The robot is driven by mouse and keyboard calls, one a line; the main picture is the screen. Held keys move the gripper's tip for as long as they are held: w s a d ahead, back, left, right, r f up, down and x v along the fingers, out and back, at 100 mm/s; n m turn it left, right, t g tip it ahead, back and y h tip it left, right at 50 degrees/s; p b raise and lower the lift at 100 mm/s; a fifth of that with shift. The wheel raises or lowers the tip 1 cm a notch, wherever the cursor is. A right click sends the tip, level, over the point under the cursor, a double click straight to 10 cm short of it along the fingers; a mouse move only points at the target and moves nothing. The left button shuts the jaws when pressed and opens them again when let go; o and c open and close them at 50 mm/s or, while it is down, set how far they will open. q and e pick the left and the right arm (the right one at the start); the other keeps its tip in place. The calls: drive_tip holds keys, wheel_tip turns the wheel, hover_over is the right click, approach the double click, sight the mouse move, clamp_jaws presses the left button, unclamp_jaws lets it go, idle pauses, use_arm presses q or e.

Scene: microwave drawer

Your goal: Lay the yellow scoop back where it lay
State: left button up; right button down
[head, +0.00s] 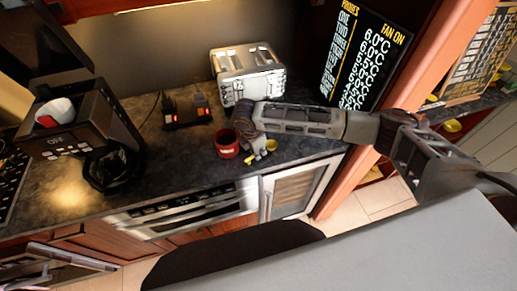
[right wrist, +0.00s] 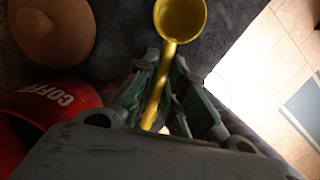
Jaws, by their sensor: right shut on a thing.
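The yellow scoop (right wrist: 180,18) shows in the right wrist view, its round bowl at the top and its handle running down between my fingers. My right gripper (right wrist: 163,98) is shut on the scoop's handle. In the head view, my right gripper (head: 258,150) is over the dark counter, just right of the red coffee canister, and the scoop (head: 271,145) shows as a small yellow patch beside the fingers. I cannot tell whether the scoop touches the counter. My left gripper is not in view.
The red coffee canister (head: 227,144) stands close to the gripper; it also shows in the right wrist view (right wrist: 45,110), with a round brown lid (right wrist: 55,30) near it. A silver toaster (head: 248,72) stands behind. A coffee machine (head: 85,130) is at left. The counter's front edge is close.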

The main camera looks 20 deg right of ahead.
drive_tip(key=shift+f, duration=0.15)
drive_tip(key=c, duration=1.4)
unclamp_jaws()
drive_tip(key=v, duration=1.2)
drive_tip(key=shift+a, duration=0.1)
drive_tip(key=shift+s+f, duration=0.1)
